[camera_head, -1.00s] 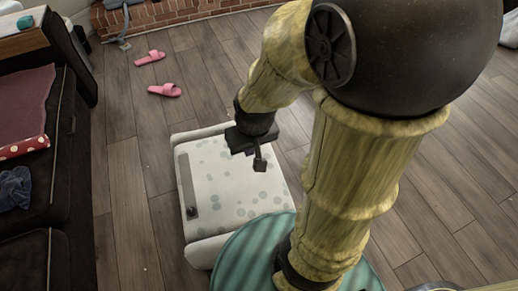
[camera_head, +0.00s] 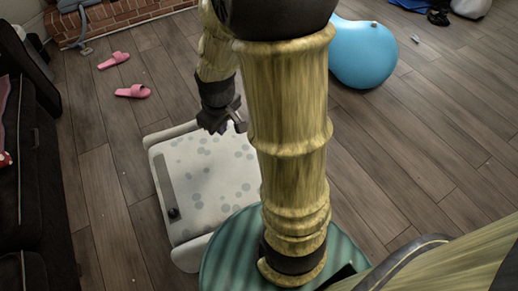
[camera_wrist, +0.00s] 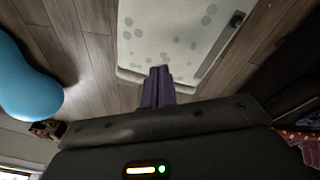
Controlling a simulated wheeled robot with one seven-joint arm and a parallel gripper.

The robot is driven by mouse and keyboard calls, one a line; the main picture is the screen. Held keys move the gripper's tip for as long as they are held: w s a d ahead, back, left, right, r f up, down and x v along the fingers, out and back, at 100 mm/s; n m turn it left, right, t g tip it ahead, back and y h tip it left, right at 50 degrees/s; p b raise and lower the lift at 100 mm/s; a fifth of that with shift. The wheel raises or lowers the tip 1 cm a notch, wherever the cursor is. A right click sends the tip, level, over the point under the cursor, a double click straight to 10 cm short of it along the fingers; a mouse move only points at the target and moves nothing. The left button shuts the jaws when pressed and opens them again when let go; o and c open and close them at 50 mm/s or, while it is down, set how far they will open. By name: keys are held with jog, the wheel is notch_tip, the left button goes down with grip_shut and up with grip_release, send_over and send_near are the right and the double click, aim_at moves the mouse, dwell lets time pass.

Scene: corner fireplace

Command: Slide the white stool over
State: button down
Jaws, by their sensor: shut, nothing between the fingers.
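The white stool (camera_head: 205,175) stands on the wood floor just beyond my base, with grey spots on its top and a grey strip with a dark knob along its left side. My gripper (camera_head: 238,122) is over the stool's far right part in the head view. In the wrist view the shut, empty fingers (camera_wrist: 158,84) point at the near edge of the stool (camera_wrist: 165,40). I cannot tell whether they touch it. My arm hides the stool's right side in the head view.
Pink slippers (camera_head: 131,91) lie on the floor at the upper left. A dark sofa (camera_head: 35,160) lines the left. A blue ball-like object (camera_head: 362,55) rests at the upper right, and a brick hearth (camera_head: 125,18) is at the back. The floor on the right is mostly clear.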

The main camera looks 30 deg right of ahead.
jog(key=w+d+f+n+b, duration=0.3)
jog(key=d+f+n, duration=0.1)
jog(key=d+f, duration=0.3)
jog(key=w+d+f+n+g+b, duration=0.1)
jog(key=w+d+f+n+b, duration=0.3)
jog(key=d+f, duration=0.4)
jog(key=w+d+f+n+g+b, duration=0.1)
jog(key=w+d+f+n+b, duration=0.2)
jog(key=d+f, duration=0.5)
notch_tip(320, 180, down, 4)
jog(key=shift+w+r+n+b, duration=0.25)
jog(key=shift+n+b, duration=0.45)
jog(key=shift+n, duration=0.5)
jog(key=a+f+b, duration=0.4)
jog(key=f+b, duration=0.6)
